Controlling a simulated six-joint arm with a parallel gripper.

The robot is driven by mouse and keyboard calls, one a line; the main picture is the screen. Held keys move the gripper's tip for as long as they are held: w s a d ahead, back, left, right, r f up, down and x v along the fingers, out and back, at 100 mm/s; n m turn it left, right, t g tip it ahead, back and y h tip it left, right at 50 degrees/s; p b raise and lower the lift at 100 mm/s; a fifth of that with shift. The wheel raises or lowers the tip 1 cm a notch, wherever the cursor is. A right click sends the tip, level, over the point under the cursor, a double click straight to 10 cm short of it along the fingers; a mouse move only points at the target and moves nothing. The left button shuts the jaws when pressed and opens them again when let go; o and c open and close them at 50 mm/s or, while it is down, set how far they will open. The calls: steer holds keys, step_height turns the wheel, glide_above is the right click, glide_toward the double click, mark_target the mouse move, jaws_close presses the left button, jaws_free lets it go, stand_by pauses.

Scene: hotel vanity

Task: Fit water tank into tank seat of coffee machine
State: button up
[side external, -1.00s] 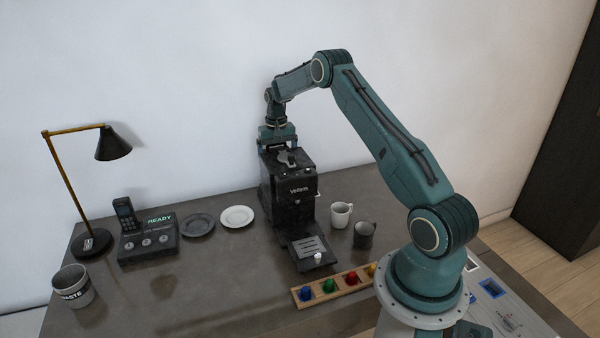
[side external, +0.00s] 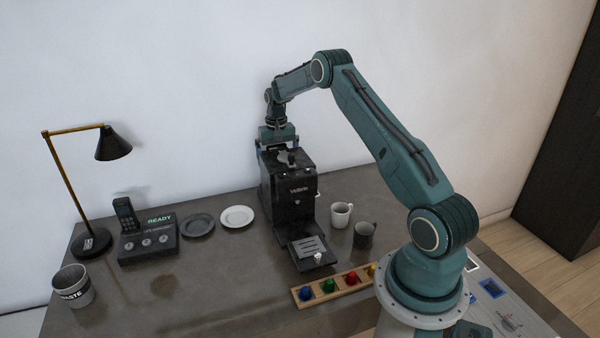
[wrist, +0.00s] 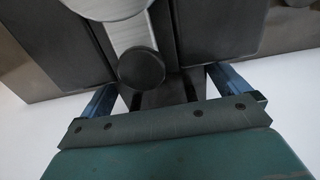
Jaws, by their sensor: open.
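The black coffee machine (side external: 296,190) stands upright on the counter, its drip tray (side external: 311,250) towards the front. My gripper (side external: 277,146) points down at the rear top of the machine. In the wrist view its two blue fingers (wrist: 165,88) are apart, on either side of a dark grey block (wrist: 163,97) at the machine's back. This block may be the water tank, but I cannot tell it from the machine body. The tank seat is hidden in the side view. A silver lever with a round black knob (wrist: 141,68) lies just ahead of the fingers.
A white mug (side external: 341,215) and a dark mug (side external: 364,235) stand right of the machine. A wooden capsule rack (side external: 338,285) lies in front. Plates (side external: 237,217), a phone station (side external: 148,243), a lamp (side external: 113,143) and a waste cup (side external: 72,285) are left. The front-left counter is clear.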

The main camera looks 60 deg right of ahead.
step_height(320, 180, up, 14)
steer(key=shift+f, duration=0.15)
stand_by(0.5)
stand_by(0.7)
steer(key=s+a+r+n+t, duration=0.15)
steer(key=s+a+r, duration=0.25)
steer(key=a+r, duration=0.55)
steer(key=s+a+r+n+t, duration=0.1)
steer(key=s+a+r+n, duration=0.35)
steer(key=a, duration=0.75)
steer(key=s+a+f+n+t, duration=0.1)
steer(key=s+a, duration=0.6)
steer(key=s, duration=0.4)
steer(key=s+a+f+n+t, duration=0.1)
steer(key=s+a, duration=0.5)
steer(key=s, duration=0.6)
steer(key=shift+a+n+t, duration=0.35)
steer(key=shift+n+t, duration=0.15)
steer(key=shift+t, duration=0.05)
